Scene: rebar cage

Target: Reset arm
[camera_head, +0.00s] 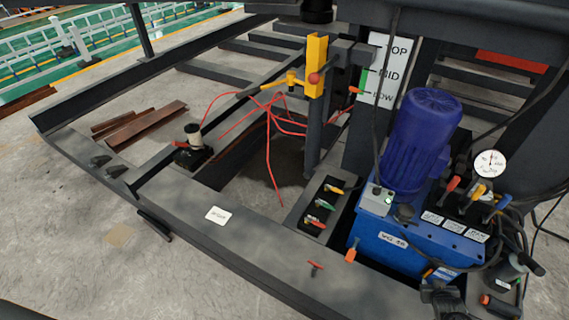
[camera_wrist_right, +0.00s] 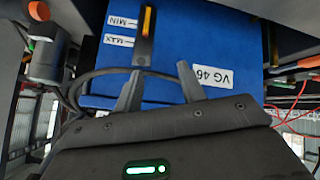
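My right gripper (camera_head: 440,291) is low at the right in the head view, in front of the blue tank (camera_head: 400,249). In the right wrist view its two dark fingers (camera_wrist_right: 160,88) stand apart with nothing held between them. They point at the blue tank wall (camera_wrist_right: 190,40), which carries a "VG 46" label (camera_wrist_right: 213,77) and a level gauge (camera_wrist_right: 146,35) beside MIN and MAX labels. Any gap between fingertips and tank is hard to judge. My left gripper is not in view.
A blue motor (camera_head: 425,140) and a pressure gauge (camera_head: 490,164) stand above the tank. Cables (camera_head: 515,240) and a dark orange-ended cylinder (camera_head: 500,306) are close to my right gripper. Red wires (camera_head: 268,150) hang at a yellow bracket (camera_head: 316,65). Concrete floor at left is mostly clear.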

